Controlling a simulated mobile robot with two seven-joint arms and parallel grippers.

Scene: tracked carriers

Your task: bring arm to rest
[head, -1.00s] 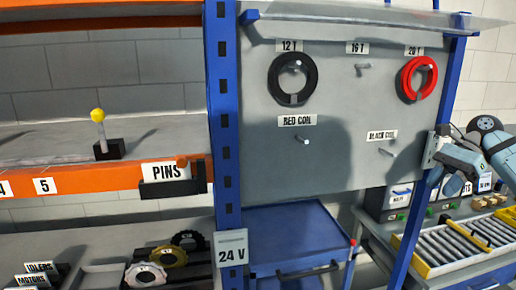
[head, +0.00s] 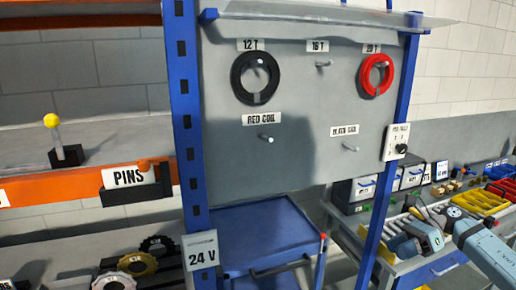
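My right arm comes in from the right edge in the head view. Its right gripper (head: 408,240) is low at the right, over or in front of the bench with the trays. Its fingers are small and blend with the tray behind, so whether they are open or shut cannot be told. My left gripper is not in view.
A grey pegboard holds a black ring (head: 241,90) and a red ring (head: 366,78). Its blue right post carries a switch box (head: 397,143). A blue cabinet (head: 262,227) stands below. An orange shelf (head: 60,189) is left. Yellow bins (head: 482,200) lie right.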

